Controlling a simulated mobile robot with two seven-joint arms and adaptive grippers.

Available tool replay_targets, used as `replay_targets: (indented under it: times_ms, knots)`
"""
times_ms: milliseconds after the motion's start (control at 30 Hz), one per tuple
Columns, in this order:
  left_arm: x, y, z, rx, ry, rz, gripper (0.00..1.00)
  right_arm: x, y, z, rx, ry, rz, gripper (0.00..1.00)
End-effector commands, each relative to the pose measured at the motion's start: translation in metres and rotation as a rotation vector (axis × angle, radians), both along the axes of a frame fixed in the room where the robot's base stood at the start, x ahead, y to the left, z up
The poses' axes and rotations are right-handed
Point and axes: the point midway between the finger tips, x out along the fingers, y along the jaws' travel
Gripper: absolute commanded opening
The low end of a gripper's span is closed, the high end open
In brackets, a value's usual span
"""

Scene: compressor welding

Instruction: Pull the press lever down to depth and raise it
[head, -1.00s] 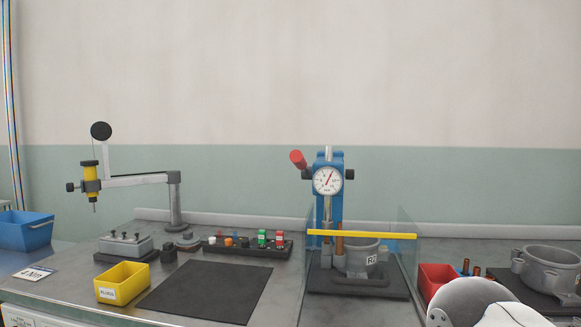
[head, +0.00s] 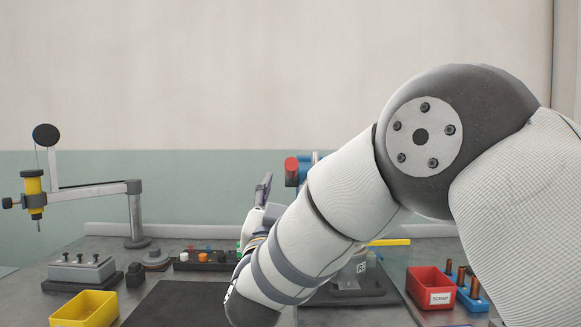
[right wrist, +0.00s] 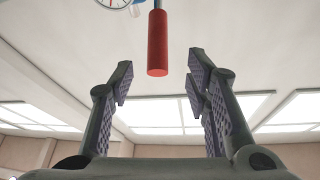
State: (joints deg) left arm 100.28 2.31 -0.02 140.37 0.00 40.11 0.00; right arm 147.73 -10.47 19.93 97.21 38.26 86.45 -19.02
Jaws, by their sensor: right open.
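The press lever's red grip (head: 291,171) shows beside my right arm in the head view. In the right wrist view the red grip (right wrist: 157,43) hangs in line with the gap between the fingers, beyond their tips and apart from them. My right gripper (right wrist: 160,82) is open and empty; in the head view it (head: 264,190) is just left of the red grip, partly hidden by my own arm. The blue press head (head: 312,160) and most of the press are hidden behind my right arm. Part of the dial gauge (right wrist: 113,2) shows in the wrist view. My left gripper is not in view.
A yellow guard bar (head: 390,242) shows right of my forearm. A red scrap bin (head: 433,285) and a blue rack (head: 467,290) stand at the right. At the left are a yellow bin (head: 85,310) and a jointed arm stand (head: 136,215). A dark mat (head: 180,305) lies bare.

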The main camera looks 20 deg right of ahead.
Motion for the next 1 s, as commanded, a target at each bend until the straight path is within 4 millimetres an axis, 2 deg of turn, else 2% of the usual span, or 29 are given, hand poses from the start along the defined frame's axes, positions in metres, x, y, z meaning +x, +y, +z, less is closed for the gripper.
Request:
replay_targets:
  times_ms: [200,400,567,800,867,1000]
  knots:
    - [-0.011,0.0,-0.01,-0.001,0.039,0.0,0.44,0.048,-0.022,0.01,0.003,0.011,-0.003,0.44]
    - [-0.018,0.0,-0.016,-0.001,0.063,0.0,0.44,0.084,-0.038,0.026,0.001,0.012,-0.001,0.44]
    - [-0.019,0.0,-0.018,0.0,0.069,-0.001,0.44,0.095,-0.043,0.034,-0.001,0.012,0.001,0.44]
    - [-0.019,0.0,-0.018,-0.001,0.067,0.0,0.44,0.095,-0.043,0.037,-0.001,0.01,0.001,0.44]
    - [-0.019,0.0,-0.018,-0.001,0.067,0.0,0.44,0.095,-0.043,0.037,-0.001,0.01,0.001,0.32]
    - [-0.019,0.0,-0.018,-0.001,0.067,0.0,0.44,0.095,-0.043,0.037,-0.001,0.01,0.001,0.01]
